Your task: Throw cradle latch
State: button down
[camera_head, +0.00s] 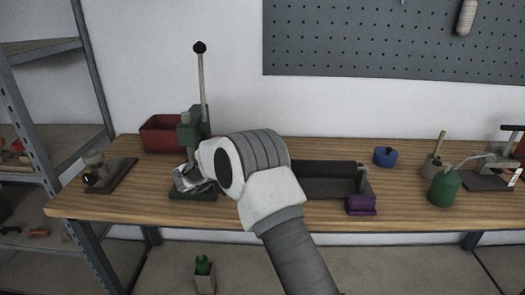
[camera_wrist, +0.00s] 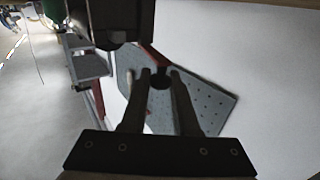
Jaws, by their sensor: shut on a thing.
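A dark green press (camera_head: 190,135) with a tall upright lever, topped by a black ball (camera_head: 200,47), stands on the bench left of my arm. In the wrist view the two fingers of my gripper (camera_wrist: 160,82) close on a small dark round knob (camera_wrist: 160,75). I cannot tell for sure whether this knob is the cradle latch.
A red bin (camera_head: 160,133) stands behind the press and a small fixture (camera_head: 97,172) is at the left. Right of my arm are a dark trough (camera_head: 325,187), a purple block (camera_head: 361,204), a blue round thing (camera_head: 385,156) and a green bottle (camera_head: 443,189).

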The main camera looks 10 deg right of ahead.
jog(key=shift+d, duration=0.1)
dwell(0.4)
jog(key=c, duration=0.7)
grip_release()
jog(key=shift+w, duration=0.1)
jog(key=shift+o, duration=0.2)
jog(key=p+v, duration=0.1)
jog(key=v, duration=1.6)
jog(key=shift+a, duration=0.25)
jog(key=shift+a, duration=0.1)
